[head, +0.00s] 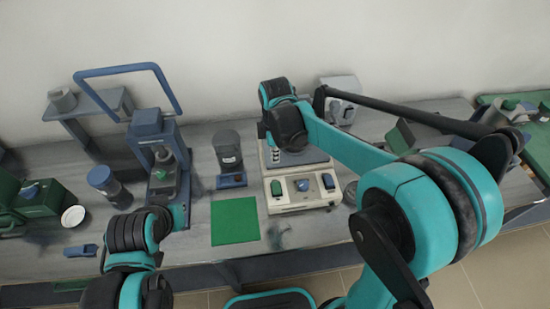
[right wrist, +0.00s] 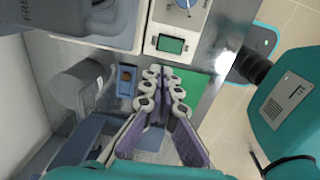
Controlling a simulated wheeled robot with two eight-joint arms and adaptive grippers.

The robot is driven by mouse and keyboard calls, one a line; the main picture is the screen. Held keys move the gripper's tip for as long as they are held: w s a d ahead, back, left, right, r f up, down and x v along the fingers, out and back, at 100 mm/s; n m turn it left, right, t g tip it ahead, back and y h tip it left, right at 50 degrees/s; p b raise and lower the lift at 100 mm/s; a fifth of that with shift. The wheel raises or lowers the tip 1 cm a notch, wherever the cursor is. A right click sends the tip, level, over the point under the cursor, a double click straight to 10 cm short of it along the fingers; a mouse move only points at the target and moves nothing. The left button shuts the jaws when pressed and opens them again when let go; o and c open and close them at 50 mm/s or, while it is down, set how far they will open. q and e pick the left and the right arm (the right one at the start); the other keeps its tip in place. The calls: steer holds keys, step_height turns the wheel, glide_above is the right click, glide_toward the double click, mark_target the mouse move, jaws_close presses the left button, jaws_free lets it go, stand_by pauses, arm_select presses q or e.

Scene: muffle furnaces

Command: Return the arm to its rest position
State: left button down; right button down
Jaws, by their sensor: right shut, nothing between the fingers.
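My right arm comes in from the right in the head view and reaches over the bench. Its gripper (head: 262,132) is partly hidden by the dark wrist, above the back left of a cream instrument. In the right wrist view the two jointed fingers (right wrist: 163,88) are close together, with nothing between them. They hang above the bench by a green mat (right wrist: 187,85) and a grey cylinder device (right wrist: 82,84). Only teal and black links of my left arm show at the lower left of the head view; I cannot see its gripper.
The cream instrument (head: 296,205) stands below my right forearm. A blue press (head: 152,125), a dark cylinder device (head: 227,150) and green equipment (head: 40,198) stand to its left. The green mat (head: 235,222) is bare. A green-topped table (head: 540,150) is at the right.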

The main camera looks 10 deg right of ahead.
stand_by(0.4)
steer(key=s+d+f+m+t+b, duration=0.1)
steer(key=s+d+m+t+b, duration=0.4)
steer(key=s+d+m, duration=0.4)
steer(key=shift+s+m+t, duration=0.7)
steer(key=shift+s+m, duration=2.6)
steer(key=shift+m, duration=1.2)
